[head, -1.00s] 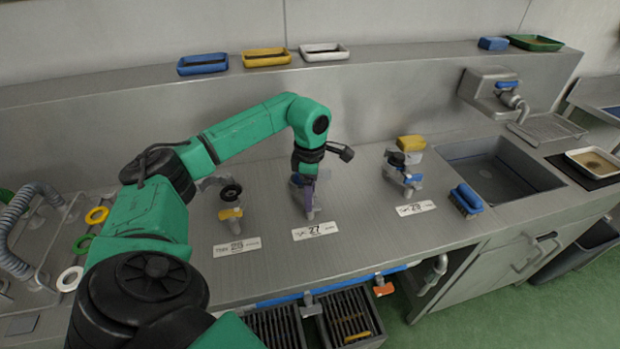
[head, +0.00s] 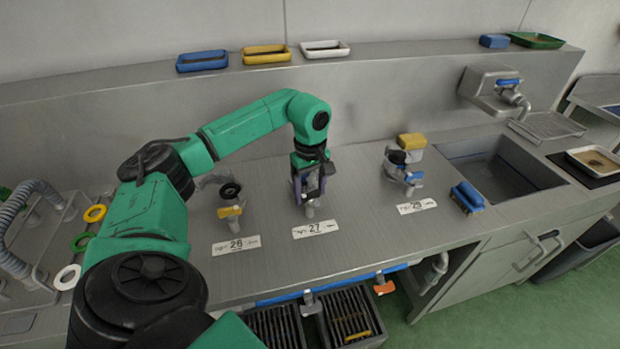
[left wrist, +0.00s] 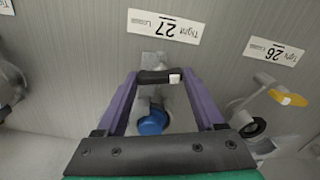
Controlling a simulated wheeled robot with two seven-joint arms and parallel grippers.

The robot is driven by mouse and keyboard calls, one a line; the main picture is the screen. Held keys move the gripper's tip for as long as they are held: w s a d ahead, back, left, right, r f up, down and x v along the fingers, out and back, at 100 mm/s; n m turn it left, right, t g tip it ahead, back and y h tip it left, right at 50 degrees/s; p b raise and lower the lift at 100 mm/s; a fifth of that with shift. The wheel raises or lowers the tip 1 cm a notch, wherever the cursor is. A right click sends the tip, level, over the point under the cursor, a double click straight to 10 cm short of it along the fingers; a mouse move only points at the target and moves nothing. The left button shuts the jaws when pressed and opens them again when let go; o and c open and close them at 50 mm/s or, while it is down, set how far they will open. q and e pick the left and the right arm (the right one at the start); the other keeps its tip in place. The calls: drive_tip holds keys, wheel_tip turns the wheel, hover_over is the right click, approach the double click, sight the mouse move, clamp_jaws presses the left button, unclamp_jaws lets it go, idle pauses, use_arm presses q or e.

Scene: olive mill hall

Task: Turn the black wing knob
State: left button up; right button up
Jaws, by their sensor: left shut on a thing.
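The black wing knob (left wrist: 155,77) is a dark bar with a small white mark at one end. It belongs to the fitting behind label 27 and spans the gap between my left gripper's purple fingers in the left wrist view. My left gripper (head: 309,195) is shut on it, pointing down at the bench; it also shows in the left wrist view (left wrist: 162,80). A blue round part (left wrist: 152,123) of the fitting lies between the fingers, nearer the palm. In the head view the knob is mostly hidden by the gripper. My right gripper is out of view.
Label 27 (head: 315,229) lies in front of the fitting. A fitting with a black ring and yellow lever (head: 230,212) stands left, and another with a blue lever (head: 414,176) right. A blue brush (head: 467,197) lies beside the sink (head: 497,172).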

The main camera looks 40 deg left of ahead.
use_arm(q)
drive_tip(key=shift+w+r+m, duration=0.1)
drive_tip(key=shift+r+m, duration=0.1)
drive_tip(key=shift+m, duration=1.3)
drive_tip(key=o, duration=1.4)
drive_tip(key=shift+f, duration=0.1)
wheel_tip(320, 180, up, 8)
drive_tip(key=shift+r+b, duration=0.15)
drive_tip(key=shift+b, duration=0.45)
wheel_tip(320, 180, up, 6)
drive_tip(key=r+p, duration=0.1)
drive_tip(key=p, duration=0.2)
hover_over(311, 192)
drive_tip(key=shift+s+f, duration=0.25)
drive_tip(key=shift+f, duration=0.1)
